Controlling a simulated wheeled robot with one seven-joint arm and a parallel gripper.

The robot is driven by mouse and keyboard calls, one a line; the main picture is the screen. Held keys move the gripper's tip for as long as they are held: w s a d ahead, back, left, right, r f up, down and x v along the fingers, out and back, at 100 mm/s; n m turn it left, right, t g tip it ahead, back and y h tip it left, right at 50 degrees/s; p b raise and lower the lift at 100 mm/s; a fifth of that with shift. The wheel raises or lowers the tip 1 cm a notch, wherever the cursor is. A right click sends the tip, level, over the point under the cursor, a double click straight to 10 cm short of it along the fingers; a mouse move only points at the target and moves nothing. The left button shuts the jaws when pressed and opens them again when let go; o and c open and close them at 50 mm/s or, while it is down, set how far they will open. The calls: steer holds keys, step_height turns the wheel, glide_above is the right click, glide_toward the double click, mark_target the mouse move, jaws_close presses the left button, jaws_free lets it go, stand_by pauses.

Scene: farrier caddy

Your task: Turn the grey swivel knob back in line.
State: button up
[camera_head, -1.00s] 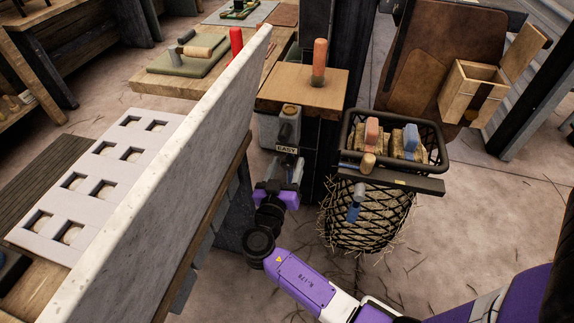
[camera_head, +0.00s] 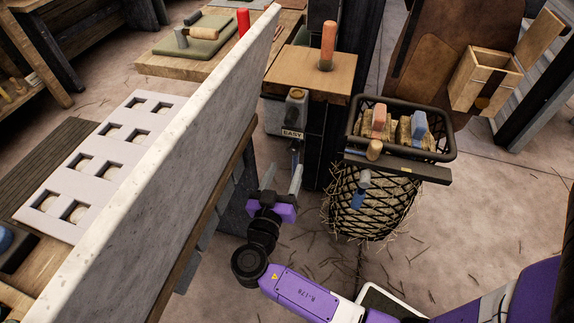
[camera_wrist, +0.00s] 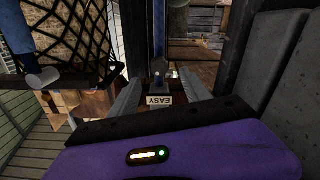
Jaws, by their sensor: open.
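The grey swivel knob (camera_head: 296,112) appears to be the upright grey piece on the front of the small post under the wooden block, just above the EASY label (camera_head: 292,133). Its exact angle is too small to tell. My gripper (camera_head: 282,171) is open and empty, below and in front of the label, with its two fingers pointing up towards it. In the wrist view the label (camera_wrist: 160,100) shows upside down between my fingers (camera_wrist: 158,82), with a small dark fitting just beyond it. No contact can be made out.
A tall pale stone slab (camera_head: 180,165) stands close on the left. A black basket (camera_head: 437,155) with brushes hangs on the right, over a hay net (camera_head: 375,215). The wooden block (camera_head: 285,75) with an orange-handled tool (camera_head: 327,45) is above.

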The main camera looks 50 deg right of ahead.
mark_target(295, 143)
steer(key=d+m+b, duration=0.1)
steer(key=m+b, duration=0.1)
steer(key=b, duration=0.4)
steer(key=w+d+m+b, duration=0.1)
steer(key=m+b, duration=0.1)
steer(key=b, duration=0.5)
steer(key=shift+d+m, duration=0.3)
steer(key=shift+d, duration=0.1)
steer(key=shift+d+r, duration=0.15)
steer(key=shift+d, duration=0.05)
steer(key=b+x, duration=0.1)
steer(key=x, duration=0.6)
steer(key=shift+w+d, duration=0.1)
steer(key=shift+d, duration=0.05)
steer(key=shift+c, duration=0.3)
